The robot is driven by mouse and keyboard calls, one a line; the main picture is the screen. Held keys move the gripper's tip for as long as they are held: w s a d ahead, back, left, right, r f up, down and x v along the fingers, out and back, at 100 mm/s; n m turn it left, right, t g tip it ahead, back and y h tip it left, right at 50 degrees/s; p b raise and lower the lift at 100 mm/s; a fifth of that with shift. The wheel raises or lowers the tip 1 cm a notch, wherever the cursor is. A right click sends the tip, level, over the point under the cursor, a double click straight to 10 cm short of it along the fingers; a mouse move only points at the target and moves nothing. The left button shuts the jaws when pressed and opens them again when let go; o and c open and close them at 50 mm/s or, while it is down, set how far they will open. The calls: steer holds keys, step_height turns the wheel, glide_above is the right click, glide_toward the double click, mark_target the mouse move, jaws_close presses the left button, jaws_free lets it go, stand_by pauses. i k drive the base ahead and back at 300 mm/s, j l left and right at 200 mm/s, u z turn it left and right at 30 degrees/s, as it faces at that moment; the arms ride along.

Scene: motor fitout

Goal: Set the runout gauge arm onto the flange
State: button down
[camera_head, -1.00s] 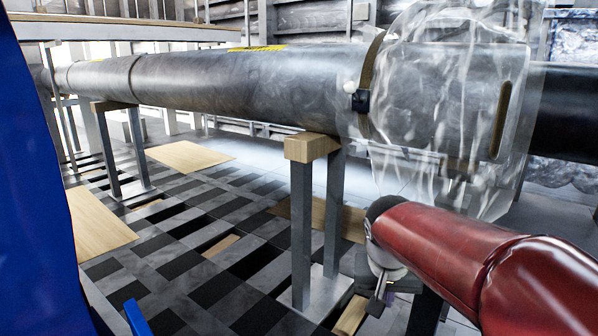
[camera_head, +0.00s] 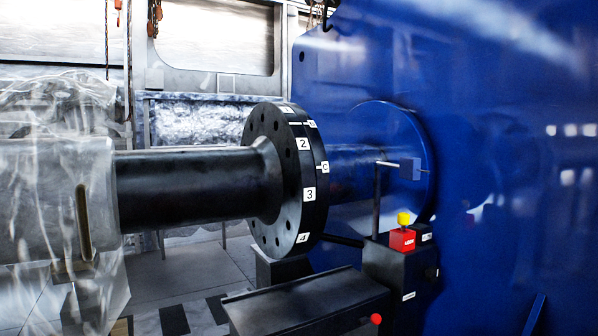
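The flange (camera_head: 312,190) is a thick black disc with bolt holes and white labels, among them 2, 3 and C. It sits at the end of a dark shaft (camera_head: 185,185). Right of it, a thin grey post with a horizontal rod and a small blue block (camera_head: 410,169) stands up from a dark box (camera_head: 392,272); this looks like the runout gauge arm. In the picture the rod end is right of the flange rim, with a gap between them. My gripper is not in this view.
A red block (camera_head: 402,239) with a yellow knob is on the box. A dark flat bench (camera_head: 300,300) and a red ball knob (camera_head: 376,319) are in front. A large blue housing (camera_head: 500,130) fills the right. Clear plastic sheeting (camera_head: 60,110) hangs at left.

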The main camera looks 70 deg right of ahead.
mark_target(409, 169)
steer(key=z, duration=2.85)
